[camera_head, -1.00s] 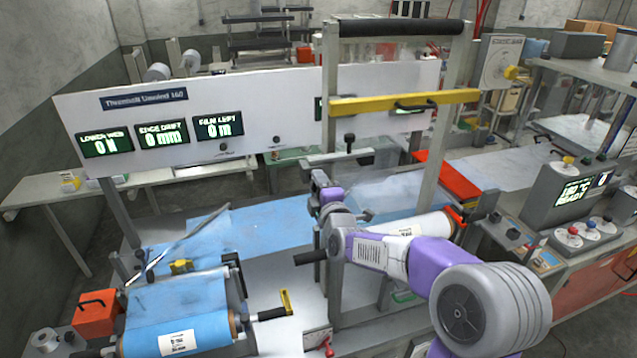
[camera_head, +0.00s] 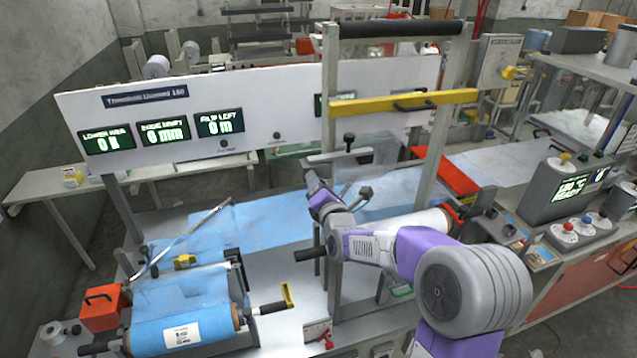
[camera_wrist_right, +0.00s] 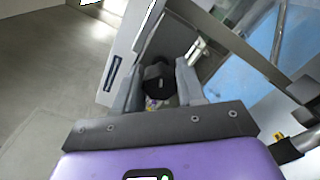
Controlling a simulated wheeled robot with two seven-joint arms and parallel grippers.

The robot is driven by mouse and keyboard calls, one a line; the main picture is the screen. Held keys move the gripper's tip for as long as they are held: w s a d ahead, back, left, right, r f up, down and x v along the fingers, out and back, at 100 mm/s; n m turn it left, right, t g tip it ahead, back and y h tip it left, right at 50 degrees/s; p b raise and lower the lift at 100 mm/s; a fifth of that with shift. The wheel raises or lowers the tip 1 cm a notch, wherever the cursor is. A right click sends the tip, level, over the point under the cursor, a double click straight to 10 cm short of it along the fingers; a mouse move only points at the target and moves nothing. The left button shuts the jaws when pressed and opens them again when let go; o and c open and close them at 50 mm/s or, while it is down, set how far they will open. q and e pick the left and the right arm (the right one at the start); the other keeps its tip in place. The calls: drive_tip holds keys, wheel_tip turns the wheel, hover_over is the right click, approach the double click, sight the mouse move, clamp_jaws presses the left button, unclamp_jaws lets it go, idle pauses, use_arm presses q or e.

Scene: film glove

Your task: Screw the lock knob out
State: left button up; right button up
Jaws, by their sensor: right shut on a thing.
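My right gripper (camera_head: 311,180) reaches over the middle of the machine, by the upright frame, with its jaws pointing away from the head camera. In the right wrist view, the fingers of my right gripper (camera_wrist_right: 160,88) are shut on a black round knob (camera_wrist_right: 158,78), which I take to be the lock knob. The knob sits between the two grey fingertips, in front of a pale plate. In the head view the gripper hides this knob. How far it is screwed in cannot be told. My left gripper is not in view.
A blue film roll (camera_head: 182,310) lies at front left beside an orange block (camera_head: 103,307). A white roll (camera_head: 420,222) lies behind my right forearm. A yellow bar (camera_head: 403,103) crosses the upright frame. A black-topped lever (camera_head: 349,140) stands near the gripper.

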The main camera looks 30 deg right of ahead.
drive_tip(key=shift+d+r+n, duration=0.1)
drive_tip(key=shift+r+n, duration=0.2)
drive_tip(key=shift+r, duration=0.05)
idle(0.3)
drive_tip(key=o, duration=0.8)
drive_tip(key=shift+w, duration=0.1)
drive_tip(key=shift+o, duration=1.3)
drive_tip(key=shift+f, duration=0.2)
drive_tip(key=v, duration=0.7)
drive_tip(key=shift+s, duration=0.3)
